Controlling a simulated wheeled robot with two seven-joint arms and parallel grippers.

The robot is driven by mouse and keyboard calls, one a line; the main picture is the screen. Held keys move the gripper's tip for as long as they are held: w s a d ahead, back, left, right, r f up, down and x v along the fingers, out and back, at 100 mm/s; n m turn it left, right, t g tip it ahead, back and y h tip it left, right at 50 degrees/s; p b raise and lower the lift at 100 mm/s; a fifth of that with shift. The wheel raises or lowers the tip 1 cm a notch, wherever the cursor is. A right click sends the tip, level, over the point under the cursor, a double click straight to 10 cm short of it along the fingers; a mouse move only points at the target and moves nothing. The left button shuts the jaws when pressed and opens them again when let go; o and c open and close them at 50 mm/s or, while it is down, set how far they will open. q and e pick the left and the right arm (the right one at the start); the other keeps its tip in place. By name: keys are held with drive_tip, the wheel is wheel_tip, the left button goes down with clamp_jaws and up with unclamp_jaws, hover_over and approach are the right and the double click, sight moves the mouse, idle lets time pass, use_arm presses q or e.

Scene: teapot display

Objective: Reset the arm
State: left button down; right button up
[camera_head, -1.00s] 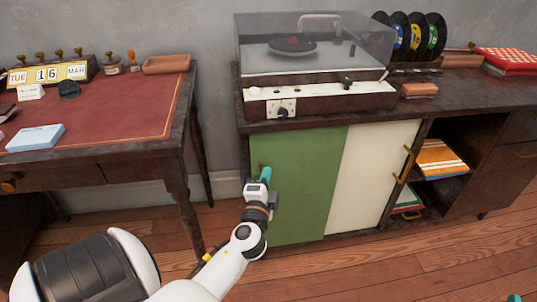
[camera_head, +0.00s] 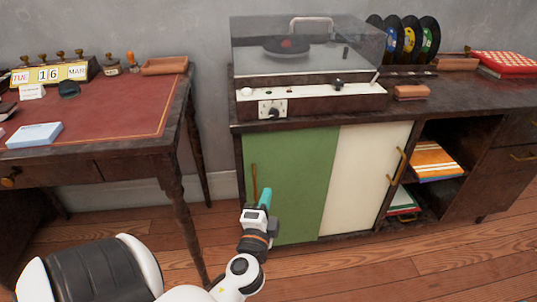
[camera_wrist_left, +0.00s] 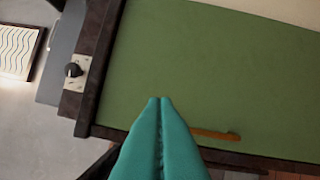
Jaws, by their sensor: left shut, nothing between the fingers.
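My left gripper (camera_head: 265,197) is in front of the lower left part of the cabinet's green sliding door (camera_head: 295,180). Its teal fingers are shut with nothing between them. In the left wrist view the closed fingers (camera_wrist_left: 160,105) point at the green door (camera_wrist_left: 215,70), beside its brass handle (camera_wrist_left: 213,134). The handle (camera_head: 254,183) also shows just above and left of the gripper in the head view, and the gripper looks apart from it. My right gripper is not in view.
A record player (camera_head: 305,65) under a clear lid stands on the cabinet. The cream door (camera_head: 365,175) is beside the green one, with an open shelf of books (camera_head: 434,160) to its right. A desk (camera_head: 95,115) stands at the left. Wooden floor (camera_head: 430,265) is clear in front.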

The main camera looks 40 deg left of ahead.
use_arm(q)
drive_tip(key=shift+s+d, duration=0.2)
drive_tip(key=shift+s, duration=0.15)
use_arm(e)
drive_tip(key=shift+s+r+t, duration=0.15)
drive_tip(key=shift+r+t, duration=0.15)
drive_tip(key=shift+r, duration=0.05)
